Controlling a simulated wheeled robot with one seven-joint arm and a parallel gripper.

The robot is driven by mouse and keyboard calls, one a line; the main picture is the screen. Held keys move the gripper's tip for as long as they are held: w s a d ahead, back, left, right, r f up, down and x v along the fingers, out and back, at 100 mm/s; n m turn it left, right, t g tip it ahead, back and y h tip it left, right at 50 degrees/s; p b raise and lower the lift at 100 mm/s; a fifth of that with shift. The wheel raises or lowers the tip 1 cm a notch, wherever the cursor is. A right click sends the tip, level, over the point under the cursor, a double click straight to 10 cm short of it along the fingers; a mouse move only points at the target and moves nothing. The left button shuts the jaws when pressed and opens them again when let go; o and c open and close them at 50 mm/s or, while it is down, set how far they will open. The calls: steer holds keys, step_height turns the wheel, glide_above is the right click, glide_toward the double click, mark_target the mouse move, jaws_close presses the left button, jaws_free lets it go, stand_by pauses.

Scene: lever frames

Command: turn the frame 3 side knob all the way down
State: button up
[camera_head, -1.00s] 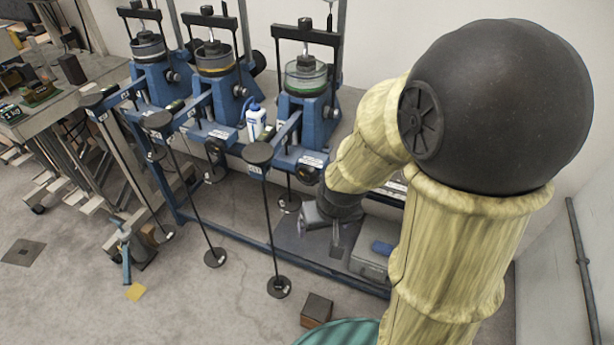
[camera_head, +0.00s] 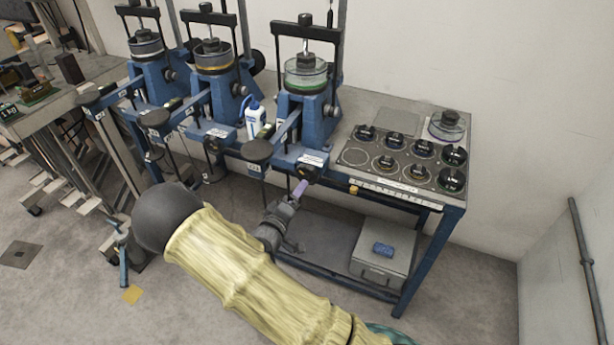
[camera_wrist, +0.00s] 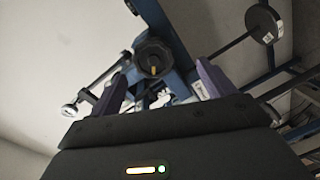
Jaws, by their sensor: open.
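The nearest blue lever frame (camera_head: 309,115) stands at the right of the row; I take it as frame 3, though its number is too small to read. Its black round side knob (camera_head: 307,173) is on the low front part. In the wrist view the knob (camera_wrist: 153,57) is dark and lobed with a yellow mark, seen ahead between the purple fingers. My gripper (camera_head: 300,189) is just below and in front of the knob in the head view. In the wrist view my gripper (camera_wrist: 160,88) is open, with its fingers apart and nothing clearly between them.
A white bottle (camera_head: 255,120) stands between frames. Black weights lie on a tray (camera_head: 385,178) at right. A grey box (camera_head: 383,266) sits on the shelf below.

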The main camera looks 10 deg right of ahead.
mark_target(306, 177)
steer(key=shift+s+a+r+n+t+h, duration=0.1)
steer(key=shift+a+r+n+t+h, duration=0.2)
steer(key=shift+n+t+h, duration=0.15)
steer(key=b+x, duration=0.1)
steer(key=x, duration=0.8)
steer(key=shift+w+d+b, duration=0.2)
steer(key=shift+w+b, duration=0.1)
steer(key=shift+b, duration=0.1)
steer(key=c, duration=1.3)
steer(key=shift+w, duration=0.1)
